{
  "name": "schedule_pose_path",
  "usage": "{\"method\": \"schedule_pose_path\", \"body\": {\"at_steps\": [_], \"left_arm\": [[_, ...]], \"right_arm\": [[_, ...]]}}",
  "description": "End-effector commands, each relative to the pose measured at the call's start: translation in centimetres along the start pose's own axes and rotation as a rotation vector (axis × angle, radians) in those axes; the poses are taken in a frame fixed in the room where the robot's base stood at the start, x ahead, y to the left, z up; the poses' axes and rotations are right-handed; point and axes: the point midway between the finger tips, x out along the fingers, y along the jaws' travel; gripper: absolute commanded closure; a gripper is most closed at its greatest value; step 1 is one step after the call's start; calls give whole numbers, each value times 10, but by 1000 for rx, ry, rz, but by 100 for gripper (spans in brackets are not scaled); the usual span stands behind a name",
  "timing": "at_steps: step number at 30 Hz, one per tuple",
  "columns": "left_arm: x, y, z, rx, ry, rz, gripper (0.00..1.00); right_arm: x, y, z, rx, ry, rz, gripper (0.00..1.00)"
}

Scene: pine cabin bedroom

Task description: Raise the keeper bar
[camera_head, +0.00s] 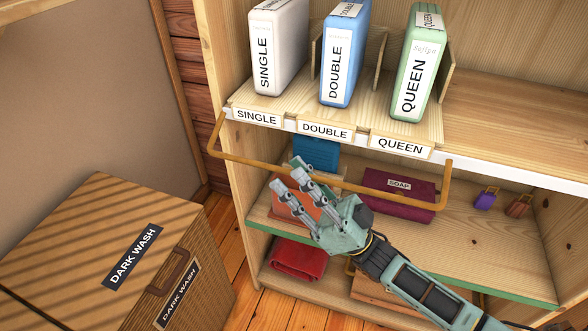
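The keeper bar (250,161) is a long orange-brown rod with bent ends. It hangs in front of and below the white shelf edge (480,170), under the labels SINGLE, DOUBLE and QUEEN. My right gripper (289,176) reaches in from the lower right, with its two fingers apart. Its fingertips overlap the middle-left part of the bar in the picture. I cannot tell whether they touch it. My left gripper is not in view.
White (285,45), blue (345,60) and green (417,65) packs stand upright in slots on the upper shelf. Below are a maroon SOAP box (385,185) and a red folded cloth (298,258). A DARK WASH hamper (110,240) stands at lower left.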

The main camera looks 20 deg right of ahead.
Motion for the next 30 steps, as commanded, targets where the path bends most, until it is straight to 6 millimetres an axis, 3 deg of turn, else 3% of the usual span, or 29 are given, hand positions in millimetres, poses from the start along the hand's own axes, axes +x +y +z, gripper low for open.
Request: {"method": "schedule_pose_path", "body": {"at_steps": [4, 13, 23, 30], "left_arm": [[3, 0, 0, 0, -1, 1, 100], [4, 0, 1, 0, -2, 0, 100], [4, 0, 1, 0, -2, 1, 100], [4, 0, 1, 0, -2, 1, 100]], "right_arm": [[13, 0, 0, 0, 0, -1, 72], [15, 0, 0, 0, -2, 1, 72], [15, 0, 0, 0, -1, 1, 100], [15, 0, 0, -1, -2, 1, 100]]}}
